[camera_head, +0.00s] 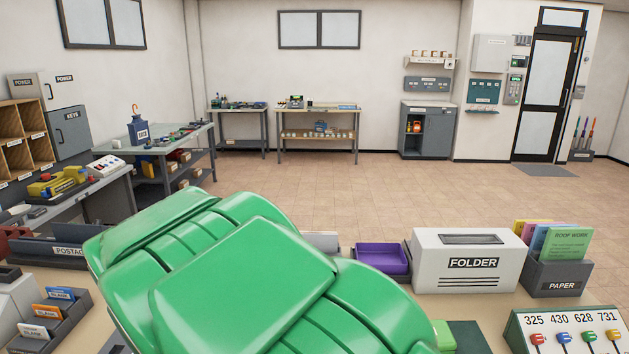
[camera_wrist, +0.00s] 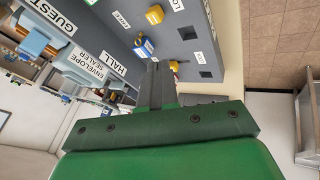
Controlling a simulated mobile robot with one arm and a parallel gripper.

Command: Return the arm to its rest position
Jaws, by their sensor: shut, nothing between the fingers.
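My arm's large green links (camera_head: 235,290) fill the lower middle of the head view and hide part of the counter behind them. My gripper does not show in the head view. In the wrist view my gripper (camera_wrist: 158,68) shows as two grey fingers pressed together in front of a green mount. The fingers are shut and empty. They point at a grey panel (camera_wrist: 185,48) with yellow and blue pieces and white labels, seen tilted. I cannot tell how far the fingertips are from it.
On the counter are a purple tray (camera_head: 382,258), a white FOLDER box (camera_head: 470,262), a PAPER holder (camera_head: 556,277) and a numbered key panel (camera_head: 568,333). A POSTAGE tray (camera_head: 50,250) is at left. The tiled floor (camera_head: 370,190) beyond is clear.

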